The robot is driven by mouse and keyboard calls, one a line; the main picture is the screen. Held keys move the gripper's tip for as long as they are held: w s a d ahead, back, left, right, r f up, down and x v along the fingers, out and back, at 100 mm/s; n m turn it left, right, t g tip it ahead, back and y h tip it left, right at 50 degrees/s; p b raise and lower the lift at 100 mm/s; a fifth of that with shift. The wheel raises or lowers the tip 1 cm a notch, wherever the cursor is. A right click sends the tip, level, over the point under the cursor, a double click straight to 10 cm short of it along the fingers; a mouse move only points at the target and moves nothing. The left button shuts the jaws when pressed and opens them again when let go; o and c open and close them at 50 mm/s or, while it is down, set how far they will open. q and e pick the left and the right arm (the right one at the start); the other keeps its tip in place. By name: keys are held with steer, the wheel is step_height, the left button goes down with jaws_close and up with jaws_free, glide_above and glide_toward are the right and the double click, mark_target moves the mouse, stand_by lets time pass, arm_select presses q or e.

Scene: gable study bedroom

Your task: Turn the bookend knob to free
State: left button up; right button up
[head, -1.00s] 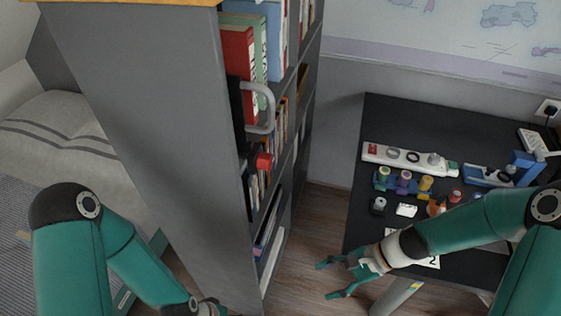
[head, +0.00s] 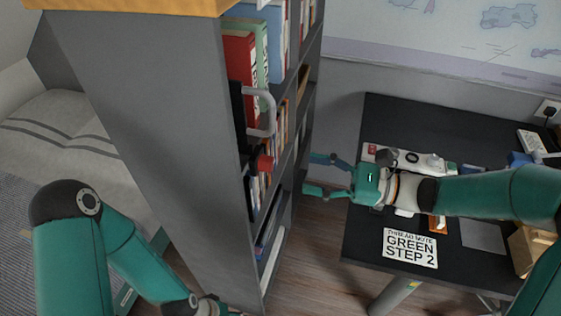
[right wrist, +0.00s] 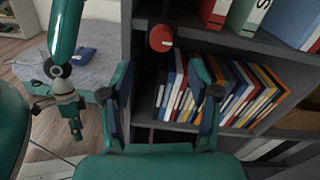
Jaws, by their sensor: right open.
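The red round bookend knob (head: 265,163) sticks out from the open side of the grey bookshelf, below a grey curved handle (head: 268,112) on a black plate (head: 238,118). In the right wrist view the knob (right wrist: 161,38) is at top centre, beyond the fingertips. My right gripper (head: 309,174) is open and empty, to the right of the knob and apart from it, its fingers pointing at the shelf. My left gripper (head: 213,308) is low by the shelf's front edge, partly cut off; its jaws are unclear.
The grey bookshelf (head: 150,130) holds rows of books (right wrist: 240,90). A black desk (head: 365,238) on the right carries a note reading "GREEN STEP 2" (head: 410,248), a white strip and small items, partly behind my right arm. A bed (head: 60,135) stands at left.

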mark_target(272, 165)
steer(key=p+x, duration=0.1)
steer(key=x, duration=0.7)
steer(key=shift+w+a, duration=0.1)
steer(key=shift+a, duration=0.2)
